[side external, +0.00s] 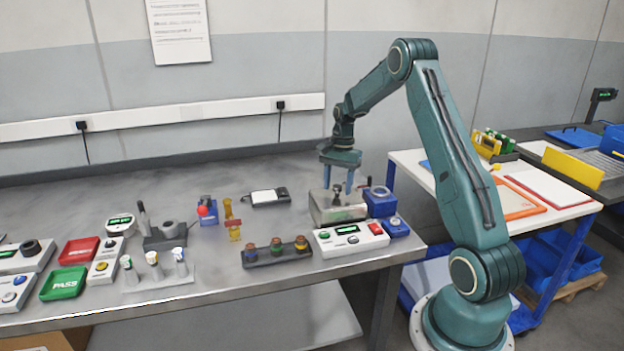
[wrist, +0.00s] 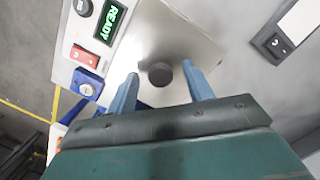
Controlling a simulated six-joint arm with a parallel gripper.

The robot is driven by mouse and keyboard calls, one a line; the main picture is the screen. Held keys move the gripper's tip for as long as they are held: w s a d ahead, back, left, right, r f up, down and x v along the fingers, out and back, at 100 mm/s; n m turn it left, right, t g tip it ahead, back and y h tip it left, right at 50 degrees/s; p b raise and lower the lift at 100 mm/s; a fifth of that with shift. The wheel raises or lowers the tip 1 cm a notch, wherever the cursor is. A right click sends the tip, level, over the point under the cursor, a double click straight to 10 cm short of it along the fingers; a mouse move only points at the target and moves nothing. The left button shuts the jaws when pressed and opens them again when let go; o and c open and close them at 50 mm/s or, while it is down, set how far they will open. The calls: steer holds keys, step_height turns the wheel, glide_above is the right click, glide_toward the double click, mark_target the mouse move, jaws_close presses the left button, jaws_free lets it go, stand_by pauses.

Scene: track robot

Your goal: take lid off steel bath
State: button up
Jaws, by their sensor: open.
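The steel bath (side external: 325,213) is a boxy metal tank near the right end of the bench. Its flat lid (wrist: 150,38) is on it and shows in the wrist view with a dark round knob (wrist: 160,73) on top. The knob also shows in the side view (side external: 337,190). My gripper (side external: 338,188) points down over the lid and is open. In the wrist view my gripper's blue fingers (wrist: 160,80) are on either side of the knob, with gaps between them and it. I cannot tell the exact fingertip height.
A white control box (side external: 350,238) with a green display stands in front of the bath. Blue devices (side external: 380,201) stand close to its right. A rack of small jars (side external: 277,250) is to the left front, and a black and white device (side external: 264,196) lies behind left.

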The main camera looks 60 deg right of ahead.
mark_target(338, 186)
steer(key=shift+c, duration=0.4)
steer(key=c, duration=1)
steer(key=shift+r, duration=0.15)
step_height(338, 186, up, 10)
stand_by(0.3)
